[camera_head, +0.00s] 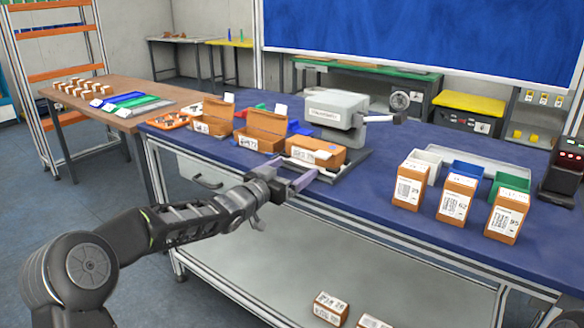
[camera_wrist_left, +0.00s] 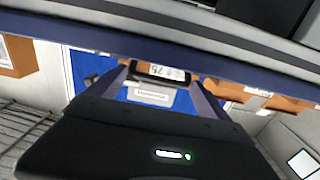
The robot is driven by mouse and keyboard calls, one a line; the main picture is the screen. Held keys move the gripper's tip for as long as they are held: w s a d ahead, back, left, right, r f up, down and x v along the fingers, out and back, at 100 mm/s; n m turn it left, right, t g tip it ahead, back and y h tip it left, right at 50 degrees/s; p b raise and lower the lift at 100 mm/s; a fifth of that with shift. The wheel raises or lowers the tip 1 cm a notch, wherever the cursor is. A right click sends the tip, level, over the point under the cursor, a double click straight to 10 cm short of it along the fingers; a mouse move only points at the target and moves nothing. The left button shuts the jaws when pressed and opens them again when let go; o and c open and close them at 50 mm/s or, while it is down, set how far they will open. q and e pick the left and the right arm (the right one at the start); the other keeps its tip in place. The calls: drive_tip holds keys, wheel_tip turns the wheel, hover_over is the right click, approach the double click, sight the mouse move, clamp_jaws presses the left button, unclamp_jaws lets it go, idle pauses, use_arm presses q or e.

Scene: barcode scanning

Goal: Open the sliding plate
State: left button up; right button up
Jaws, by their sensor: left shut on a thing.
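The grey machine (camera_head: 335,110) stands on the blue table. A dark grey plate (camera_head: 350,164) lies flat in front of it, with an orange-brown labelled box (camera_head: 314,157) above it. My left gripper (camera_head: 296,174) is at the table's front edge, its two fingers pointing at the plate's front. In the left wrist view, the fingers (camera_wrist_left: 160,86) stand on either side of a dark bar-like handle (camera_wrist_left: 162,86), with a white label showing behind it. The fingers are shut on this handle, which seems to belong to the plate. Their exact contact is hard to see. My right gripper is not in view.
Open brown boxes (camera_head: 263,131) stand left of the machine. Several labelled boxes (camera_head: 455,200) stand at the right, before coloured bins (camera_head: 466,171). A lower shelf (camera_head: 260,262) lies under the blue table (camera_head: 375,205). The tabletop between plate and right boxes is clear.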

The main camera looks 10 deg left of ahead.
use_arm(q)
drive_tip(key=shift+s+d, duration=0.1)
drive_tip(key=shift+w+d, duration=0.1)
drive_tip(key=shift+w, duration=0.1)
drive_tip(key=o, duration=1.8)
drive_tip(key=shift+s+a, duration=0.35)
drive_tip(key=shift+s, duration=0.15)
drive_tip(key=v, duration=0.6)
drive_tip(key=shift+s, duration=0.35)
drive_tip(key=shift+f, duration=0.1)
